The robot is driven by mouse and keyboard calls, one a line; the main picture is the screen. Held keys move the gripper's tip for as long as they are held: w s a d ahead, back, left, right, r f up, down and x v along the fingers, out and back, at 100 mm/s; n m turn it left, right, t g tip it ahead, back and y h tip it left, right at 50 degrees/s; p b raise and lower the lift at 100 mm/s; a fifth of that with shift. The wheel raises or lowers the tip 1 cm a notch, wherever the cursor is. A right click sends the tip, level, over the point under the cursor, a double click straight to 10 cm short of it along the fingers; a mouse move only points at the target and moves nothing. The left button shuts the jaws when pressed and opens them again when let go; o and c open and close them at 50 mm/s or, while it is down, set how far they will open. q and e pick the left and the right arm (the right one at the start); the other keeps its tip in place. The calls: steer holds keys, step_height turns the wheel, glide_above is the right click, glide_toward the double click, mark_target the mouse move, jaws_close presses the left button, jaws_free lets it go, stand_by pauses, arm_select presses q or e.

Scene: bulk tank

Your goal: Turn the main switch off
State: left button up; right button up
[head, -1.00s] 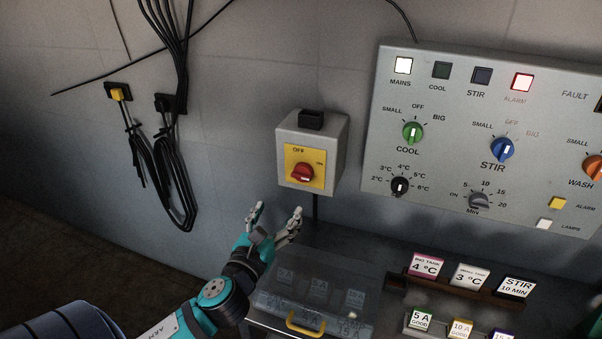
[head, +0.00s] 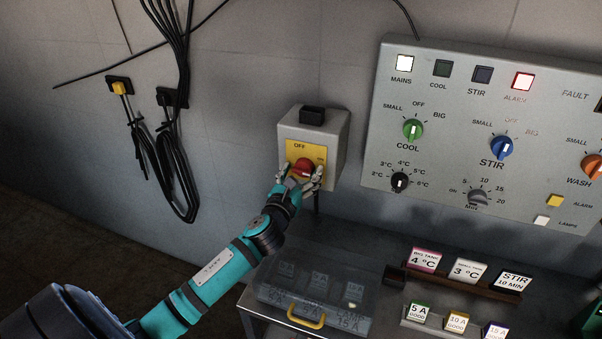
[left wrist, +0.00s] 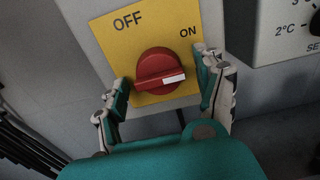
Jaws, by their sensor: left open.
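The main switch is a red knob (head: 303,167) on a yellow plate marked OFF and ON, on a grey box on the wall. In the left wrist view the red knob (left wrist: 158,72) has its white mark pointing right, a little below the ON label. My left gripper (head: 300,181) is at the lower part of the knob. In the left wrist view my left gripper (left wrist: 166,98) is open, one finger on each side of the knob, with gaps visible. My right gripper is not in view.
A grey control panel (head: 455,185) with lit MAINS and ALARM lamps is on the wall at right. Black cables (head: 180,190) hang at left. Below stand a clear lidded box (head: 300,297) with a yellow handle and several label blocks on a bench.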

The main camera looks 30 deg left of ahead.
arm_select(q)
steer(key=c, duration=1.2)
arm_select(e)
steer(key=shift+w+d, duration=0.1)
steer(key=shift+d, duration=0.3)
arm_select(q)
steer(key=shift+o, duration=0.2)
steer(key=shift+n, duration=0.3)
steer(key=n+p, duration=0.1)
steer(key=n, duration=0.8)
steer(key=shift+d, duration=0.1)
steer(key=n, duration=0.4)
steer(key=shift+r+p, duration=0.1)
steer(key=shift+p, duration=0.3)
steer(key=shift+n, duration=2.2)
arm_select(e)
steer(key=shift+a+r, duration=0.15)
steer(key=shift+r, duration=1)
